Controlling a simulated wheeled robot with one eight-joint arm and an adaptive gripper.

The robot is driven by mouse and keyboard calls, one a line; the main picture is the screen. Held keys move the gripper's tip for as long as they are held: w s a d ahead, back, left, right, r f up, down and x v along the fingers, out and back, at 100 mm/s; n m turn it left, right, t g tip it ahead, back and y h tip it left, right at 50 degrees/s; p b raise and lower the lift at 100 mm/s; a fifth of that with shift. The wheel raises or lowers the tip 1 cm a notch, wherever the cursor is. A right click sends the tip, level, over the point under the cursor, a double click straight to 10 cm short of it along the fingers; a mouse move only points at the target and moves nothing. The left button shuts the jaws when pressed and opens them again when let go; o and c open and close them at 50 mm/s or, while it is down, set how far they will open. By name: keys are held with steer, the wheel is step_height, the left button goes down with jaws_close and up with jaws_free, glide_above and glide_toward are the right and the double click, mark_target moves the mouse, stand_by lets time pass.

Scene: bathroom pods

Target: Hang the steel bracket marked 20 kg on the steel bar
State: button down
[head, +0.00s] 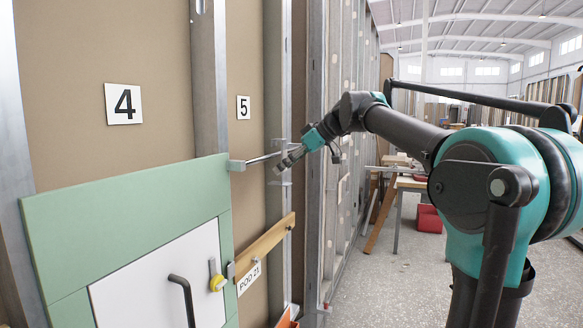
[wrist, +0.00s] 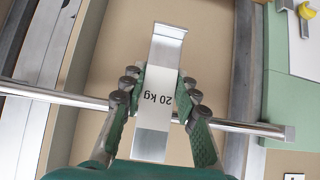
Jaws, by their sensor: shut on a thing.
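The steel bracket (wrist: 152,143) is a flat bright strip with a bent lip at its far end and a white label reading 20 kg, upside down in the wrist view. My gripper (wrist: 160,85) is shut on it, with one finger on each side. The steel bar (wrist: 55,94) runs across the wrist view behind the bracket and fingers, and its capped end is at the right. The bar (head: 258,159) also shows in the head view, with my gripper (head: 289,158) at its far part. Whether the bracket touches or hooks over the bar cannot be told.
A green panel (head: 130,195) with a white door and black handle stands at the left. Metal studs (head: 210,70) flank the bar. Open floor (head: 400,285) lies at the right.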

steer(key=shift+w+a, duration=0.1)
steer(key=shift+a, duration=0.3)
steer(key=shift+f, duration=1.35)
steer(key=c, duration=1.1)
jaws_free()
steer(key=shift+o, duration=0.2)
steer(key=shift+d, duration=0.1)
